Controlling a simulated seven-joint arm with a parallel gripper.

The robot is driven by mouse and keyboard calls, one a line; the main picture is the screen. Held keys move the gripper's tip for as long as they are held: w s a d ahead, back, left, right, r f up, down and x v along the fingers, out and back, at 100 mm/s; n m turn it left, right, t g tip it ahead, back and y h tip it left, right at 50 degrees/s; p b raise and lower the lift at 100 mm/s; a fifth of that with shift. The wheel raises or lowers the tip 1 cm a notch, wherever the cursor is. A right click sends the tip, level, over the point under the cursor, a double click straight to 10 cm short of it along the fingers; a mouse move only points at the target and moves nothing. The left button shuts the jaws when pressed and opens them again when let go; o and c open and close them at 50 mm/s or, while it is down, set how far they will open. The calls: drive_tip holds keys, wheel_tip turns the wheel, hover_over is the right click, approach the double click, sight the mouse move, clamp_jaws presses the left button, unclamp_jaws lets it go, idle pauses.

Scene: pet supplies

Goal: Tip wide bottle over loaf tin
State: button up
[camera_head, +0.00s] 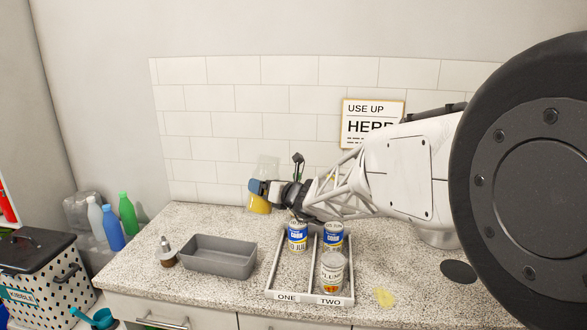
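My gripper (268,189) reaches in from the right and overlaps the bottle's middle. The fingers are too small and dark to tell whether they are closed on it, and I cannot tell whether its base touches the counter. The grey loaf tin (218,269) sits on the counter at front left. Its visible inside looks empty.
Right of the tin, a tray (288,297) marked ONE and TWO holds 3 cans. A small dropper bottle (167,252) stands left of the tin. A dark disc (459,271) and a yellow piece (385,297) lie at right. A sign (372,110) is on the wall.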

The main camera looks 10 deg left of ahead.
drive_tip(key=s+a+f+n+g+y, duration=0.1)
drive_tip(key=s+a+f+g, duration=0.2)
drive_tip(key=s+a+f, duration=0.3)
drive_tip(key=s+a+f+n+g+y, duration=0.1)
drive_tip(key=s+a+f+g, duration=0.3)
drive_tip(key=s+a+f, duration=0.3)
drive_tip(key=s, duration=0.4)
drive_tip(key=shift+s+f, duration=0.15)
drive_tip(key=shift+s, duration=0.15)
drive_tip(key=shift+s, duration=0.1)
drive_tip(key=m, duration=0.1)
drive_tip(key=s+f+m, duration=0.1)
drive_tip(key=m, duration=0.1)
drive_tip(key=f+m+g, duration=0.1)
drive_tip(key=shift+s+m, duration=0.3)
drive_tip(key=shift+r+m+g, duration=0.5)
drive_tip(key=shift+r+m, duration=0.1)
drive_tip(key=shift+m, duration=0.6)
drive_tip(key=shift+r, duration=0.1)
